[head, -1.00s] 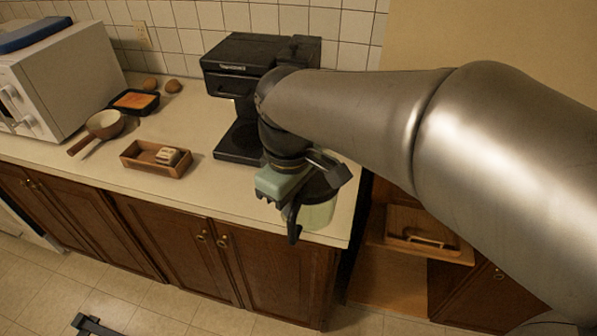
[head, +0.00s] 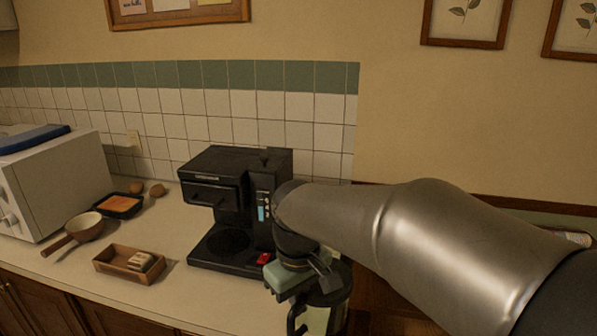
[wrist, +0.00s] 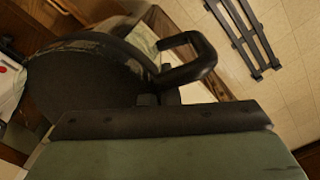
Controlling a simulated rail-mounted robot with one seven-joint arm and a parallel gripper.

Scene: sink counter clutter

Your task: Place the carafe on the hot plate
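The carafe (head: 318,318) has a black lid and handle and a pale greenish body. It is low in the head view, right of the coffee maker, partly hidden by my wrist and cut by the frame edge. The coffee maker's round hot plate (head: 228,242) is bare. My gripper (head: 284,280), with pale green parts, is right against the carafe near its lid and handle. In the wrist view the dark lid (wrist: 85,85) and handle (wrist: 190,62) are just beyond a green finger part. The other finger is hidden, so its grip cannot be told.
The black coffee maker (head: 225,185) stands against the tiled wall. A wooden tray (head: 128,266), a saucepan (head: 85,228), a black dish (head: 119,205) and a microwave (head: 55,185) are to the left. The counter has clear room before the hot plate.

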